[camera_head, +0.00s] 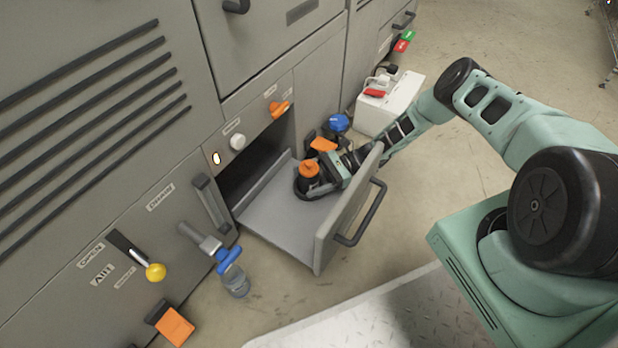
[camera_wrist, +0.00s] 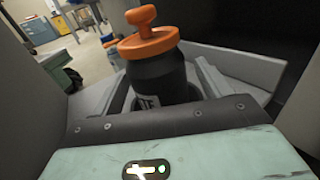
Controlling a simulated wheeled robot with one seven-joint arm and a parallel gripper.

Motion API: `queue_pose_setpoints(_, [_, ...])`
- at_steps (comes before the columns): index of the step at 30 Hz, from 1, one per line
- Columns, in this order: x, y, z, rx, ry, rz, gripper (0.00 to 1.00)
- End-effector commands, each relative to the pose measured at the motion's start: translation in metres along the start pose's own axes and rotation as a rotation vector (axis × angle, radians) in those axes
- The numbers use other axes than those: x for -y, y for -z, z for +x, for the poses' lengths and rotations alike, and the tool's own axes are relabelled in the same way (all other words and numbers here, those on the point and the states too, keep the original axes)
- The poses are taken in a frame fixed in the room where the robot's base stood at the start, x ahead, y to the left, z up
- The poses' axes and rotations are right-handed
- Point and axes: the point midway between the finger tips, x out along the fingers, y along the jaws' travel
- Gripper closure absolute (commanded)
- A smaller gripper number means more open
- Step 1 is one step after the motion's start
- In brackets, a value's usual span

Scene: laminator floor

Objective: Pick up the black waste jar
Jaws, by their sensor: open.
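The black waste jar (camera_head: 308,182) has an orange lid with a knob and stands upright in the open grey drawer (camera_head: 265,210). My gripper (camera_head: 316,192) is down in the drawer at the jar, its fingers open around the jar's body. In the wrist view the black waste jar (camera_wrist: 158,80) stands just ahead of the palm, with its orange lid above and a finger on either side. Its lower part is hidden behind my gripper's edge. I cannot tell whether the fingers touch it.
The drawer's front panel with its black handle (camera_head: 362,215) stands between my base and the jar, with my arm passing over it. A white box (camera_head: 392,105) stands behind the drawer.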

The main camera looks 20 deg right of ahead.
Motion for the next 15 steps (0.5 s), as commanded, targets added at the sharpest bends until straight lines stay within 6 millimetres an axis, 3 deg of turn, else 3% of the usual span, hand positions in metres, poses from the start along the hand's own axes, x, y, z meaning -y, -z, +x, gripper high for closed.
queue_pose_setpoints(6, [0.0004, 0.0002, 0.0023, -0.001, 0.001, -0.001, 0.23])
queue_pose_setpoints(8, [0.0003, 0.0003, 0.0022, -0.001, 0.001, -0.001, 0.37])
queue_pose_setpoints(12, [0.0003, 0.0002, 0.002, -0.001, 0.001, -0.001, 0.76])
queue_pose_setpoints(13, [0.0003, 0.0002, 0.002, -0.001, 0.001, -0.001, 0.8])
queue_pose_setpoints(15, [0.0006, -0.0005, 0.0021, 0.001, 0.001, -0.001, 0.8])
